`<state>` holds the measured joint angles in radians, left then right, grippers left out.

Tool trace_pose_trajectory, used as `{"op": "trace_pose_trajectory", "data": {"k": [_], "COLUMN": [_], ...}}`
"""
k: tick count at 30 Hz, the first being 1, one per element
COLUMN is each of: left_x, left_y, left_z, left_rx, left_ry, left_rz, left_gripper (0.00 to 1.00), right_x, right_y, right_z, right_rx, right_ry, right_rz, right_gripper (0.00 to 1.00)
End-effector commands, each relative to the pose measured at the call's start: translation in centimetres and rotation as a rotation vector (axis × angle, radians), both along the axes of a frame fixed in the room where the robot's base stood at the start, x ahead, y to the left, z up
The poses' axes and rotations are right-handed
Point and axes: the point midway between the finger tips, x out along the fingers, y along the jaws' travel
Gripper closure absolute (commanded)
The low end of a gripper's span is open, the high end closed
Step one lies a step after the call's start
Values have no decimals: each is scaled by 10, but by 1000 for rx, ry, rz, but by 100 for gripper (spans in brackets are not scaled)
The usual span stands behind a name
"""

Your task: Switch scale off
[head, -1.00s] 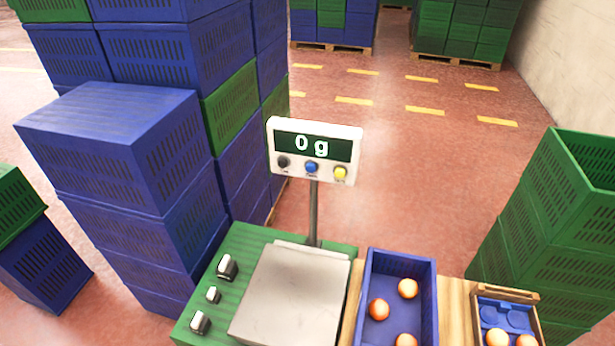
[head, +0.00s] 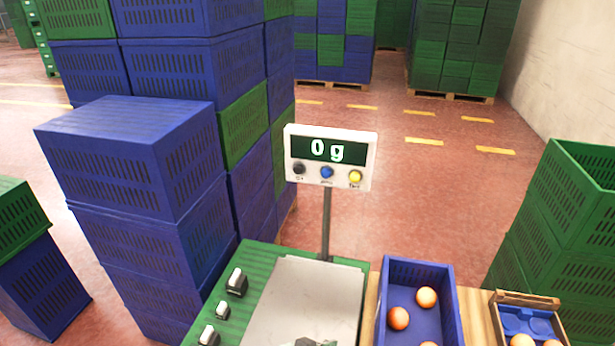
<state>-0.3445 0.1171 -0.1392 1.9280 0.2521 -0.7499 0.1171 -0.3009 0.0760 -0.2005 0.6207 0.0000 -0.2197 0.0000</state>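The scale's display head (head: 331,157) stands upright on a thin post (head: 326,225) and reads "0 g", so it is lit. Under the readout are a black button (head: 299,169), a blue button (head: 326,172) and a yellow button (head: 355,177). The scale's metal plate (head: 310,290) is in front of the post, with its front part cut off by the frame. A small pale and dark shape shows on the plate at the bottom edge; I cannot tell what it is. Neither of my grippers can be made out.
Several weights (head: 236,283) stand on the green surface (head: 258,262) left of the plate. A blue crate (head: 449,300) with oranges and a small wooden box (head: 496,318) are to the right. Blue crate stacks (head: 130,165) rise at left, green crates (head: 570,230) at right. Floor behind the display is open.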

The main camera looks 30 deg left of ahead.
Motion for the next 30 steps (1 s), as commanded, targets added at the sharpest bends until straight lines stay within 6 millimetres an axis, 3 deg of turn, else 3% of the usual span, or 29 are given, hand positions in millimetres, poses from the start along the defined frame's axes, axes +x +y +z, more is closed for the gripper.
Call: {"op": "trace_pose_trajectory", "data": {"k": [8, 15, 22, 30], "left_x": [94, 159, 186, 175], "left_y": [0, 41, 113, 198], "left_z": [67, 150, 218, 258], "left_rx": [-284, -588, -857, -1084], "left_ry": [-331, -670, -995, -1331], "left_rz": [155, 356, 582, 834], "left_gripper": [100, 100, 100, 100], "right_x": [6, 5, 3, 0], "right_y": [-1, -4, -5, -5], "right_z": [-5, -11, -16, -20], "right_rx": [-1, -5, -6, -7], "right_ry": [-8, -7, -3, 2], "right_rz": [1, 1, 1, 0], "right_gripper": [60, 60, 60, 60]}}
